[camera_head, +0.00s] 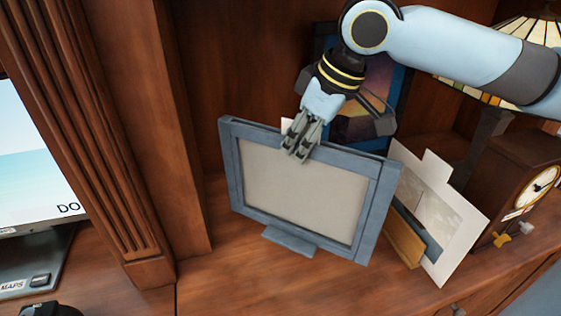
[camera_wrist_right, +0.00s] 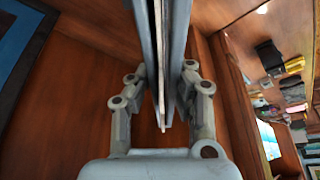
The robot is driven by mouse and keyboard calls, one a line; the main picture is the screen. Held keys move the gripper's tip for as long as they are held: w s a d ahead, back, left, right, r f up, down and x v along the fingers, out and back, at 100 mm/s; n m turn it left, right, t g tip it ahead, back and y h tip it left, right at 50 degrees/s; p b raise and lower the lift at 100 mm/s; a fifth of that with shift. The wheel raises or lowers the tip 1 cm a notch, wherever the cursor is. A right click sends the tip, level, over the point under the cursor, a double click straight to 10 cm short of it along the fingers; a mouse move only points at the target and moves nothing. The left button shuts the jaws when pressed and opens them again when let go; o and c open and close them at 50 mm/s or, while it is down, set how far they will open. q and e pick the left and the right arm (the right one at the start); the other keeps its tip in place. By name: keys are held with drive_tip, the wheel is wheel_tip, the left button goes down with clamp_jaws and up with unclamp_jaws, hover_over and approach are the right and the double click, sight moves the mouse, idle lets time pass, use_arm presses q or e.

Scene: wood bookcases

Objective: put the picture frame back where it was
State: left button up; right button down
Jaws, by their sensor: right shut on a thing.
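A blue-grey picture frame (camera_head: 380,210) with a blank beige panel stands upright, slightly tilted, on the wooden shelf. A small foot shows below its lower edge, at the shelf surface; I cannot tell if it fully rests there. My right gripper (camera_head: 298,148) is shut on its top edge, coming from above and behind. In the right wrist view the frame (camera_wrist_right: 176,45) runs edge-on between the two fingers (camera_wrist_right: 162,115), with a thin pale layer in its middle. My left gripper is not in view.
A dark picture (camera_head: 371,95) leans against the back. Right of the frame are a white-matted photo (camera_head: 440,205) with a brown stand, a wooden clock (camera_head: 541,190) and a stained-glass lamp (camera_head: 515,55). A fluted column (camera_head: 85,120) is at left. Bare shelf lies in front (camera_head: 225,285).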

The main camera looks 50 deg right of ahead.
drive_tip(key=w+d+p, duration=0.1)
drive_tip(key=w+d, duration=0.4)
drive_tip(key=w, duration=0.3)
drive_tip(key=w+d, duration=0.4)
drive_tip(key=w, duration=0.5)
wheel_tip(320, 180, down, 7)
drive_tip(key=p, duration=0.1)
drive_tip(key=shift+w+d+p, duration=0.2)
drive_tip(key=shift+d+p, duration=0.1)
drive_tip(key=shift+d, duration=0.05)
drive_tip(key=c, duration=1.2)
unclamp_jaws()
drive_tip(key=shift+s, duration=0.15)
drive_tip(key=shift+c, duration=0.2)
drive_tip(key=v, duration=0.7)
drive_tip(key=shift+r, duration=0.25)
drive_tip(key=shift+s, duration=0.1)
